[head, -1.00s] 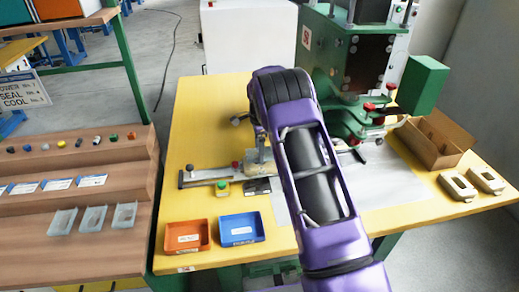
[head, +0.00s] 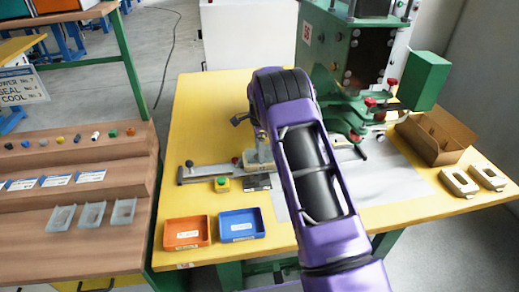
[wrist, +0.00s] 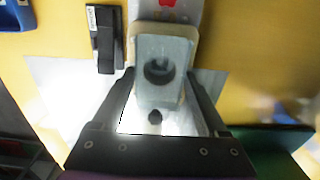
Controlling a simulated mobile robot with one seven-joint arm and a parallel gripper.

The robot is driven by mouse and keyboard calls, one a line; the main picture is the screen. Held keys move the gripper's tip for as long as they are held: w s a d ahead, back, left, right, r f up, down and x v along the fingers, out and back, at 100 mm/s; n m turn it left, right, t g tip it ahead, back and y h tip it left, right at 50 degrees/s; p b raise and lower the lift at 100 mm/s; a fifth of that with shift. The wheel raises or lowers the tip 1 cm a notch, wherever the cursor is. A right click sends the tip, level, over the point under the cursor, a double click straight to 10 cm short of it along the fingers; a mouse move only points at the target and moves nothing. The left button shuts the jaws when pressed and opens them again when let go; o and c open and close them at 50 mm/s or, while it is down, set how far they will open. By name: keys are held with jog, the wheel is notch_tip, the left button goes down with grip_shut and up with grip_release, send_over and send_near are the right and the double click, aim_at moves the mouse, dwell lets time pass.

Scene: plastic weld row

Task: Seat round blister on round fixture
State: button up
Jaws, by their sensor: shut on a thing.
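My gripper (wrist: 158,95) is shut on a translucent grey blister (wrist: 165,60), with a finger on each of its long sides. The blister has a dark round shape near its middle. A beige fixture (wrist: 141,29) shows behind and around the blister's far end in the wrist view, and the blister hides most of it. I cannot tell whether the two touch. My arm hides part of this area.
A black block (head: 257,182) and a green button (head: 221,184) are close by. Orange (head: 187,247) and blue (head: 241,238) bins stand in front. The green press (head: 350,75) stands behind. Two beige fixtures (head: 459,195) (head: 487,188) and a cardboard box (head: 432,150) are at right.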

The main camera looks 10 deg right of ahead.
jog(key=shift+f, duration=0.2)
jog(key=o, duration=0.9)
jog(key=shift+c, duration=1.1)
notch_tip(320, 180, up, 7)
jog(key=p, duration=0.3)
jog(key=shift+p, duration=0.3)
jog(key=shift+r, duration=0.1)
